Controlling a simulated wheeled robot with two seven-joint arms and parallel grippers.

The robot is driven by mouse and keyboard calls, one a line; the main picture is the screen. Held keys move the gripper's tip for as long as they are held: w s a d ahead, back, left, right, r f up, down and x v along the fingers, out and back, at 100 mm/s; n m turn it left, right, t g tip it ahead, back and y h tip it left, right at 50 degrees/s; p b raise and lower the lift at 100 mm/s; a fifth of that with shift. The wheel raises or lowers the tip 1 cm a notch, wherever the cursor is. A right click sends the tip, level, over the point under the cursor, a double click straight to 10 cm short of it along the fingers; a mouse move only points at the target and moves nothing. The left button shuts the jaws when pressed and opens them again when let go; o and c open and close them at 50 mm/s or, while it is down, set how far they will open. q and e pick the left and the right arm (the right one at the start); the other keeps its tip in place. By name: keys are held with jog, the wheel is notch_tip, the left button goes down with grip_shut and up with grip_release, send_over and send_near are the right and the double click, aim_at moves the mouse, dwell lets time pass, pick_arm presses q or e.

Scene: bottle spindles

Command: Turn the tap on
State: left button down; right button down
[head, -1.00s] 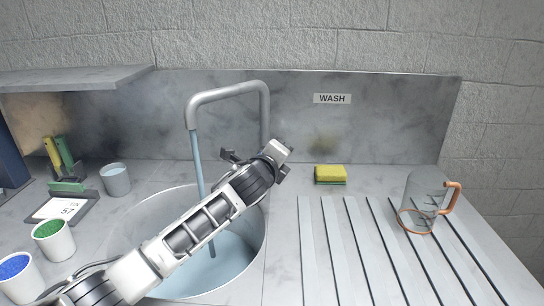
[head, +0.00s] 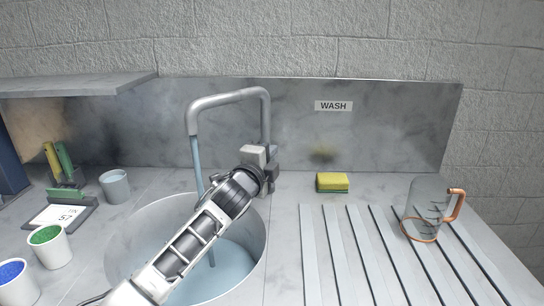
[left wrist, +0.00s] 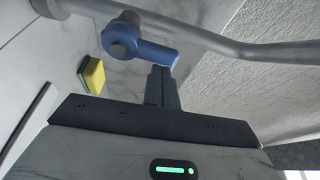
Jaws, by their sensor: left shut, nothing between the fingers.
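The grey tap (head: 228,98) arches over the sink (head: 262,245) at its back edge. A pale blue stream of water (head: 197,165) runs from its spout into the basin, where blue water stands. In the left wrist view the tap's blue lever (left wrist: 150,50) joins a round blue hub beside the grey pipe. My left gripper (head: 268,172) is at the tap's base in the head view. In the left wrist view its fingers (left wrist: 162,75) are shut and empty, with tips right at the lever's underside; I cannot tell whether they touch. My right gripper is not in view.
A yellow-green sponge (head: 332,182) lies right of the tap. A clear mug with copper trim (head: 428,205) stands on the ribbed drainboard at right. Cups (head: 115,187), a scale (head: 62,213) and a shelf (head: 70,82) are at left. The counter near the sponge is open.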

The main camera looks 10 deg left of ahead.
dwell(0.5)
pick_arm(q)
jog(key=s+d+b, duration=0.1)
jog(key=s, duration=0.8)
jog(key=shift+s+d, duration=0.15)
jog(key=shift+d, duration=0.2)
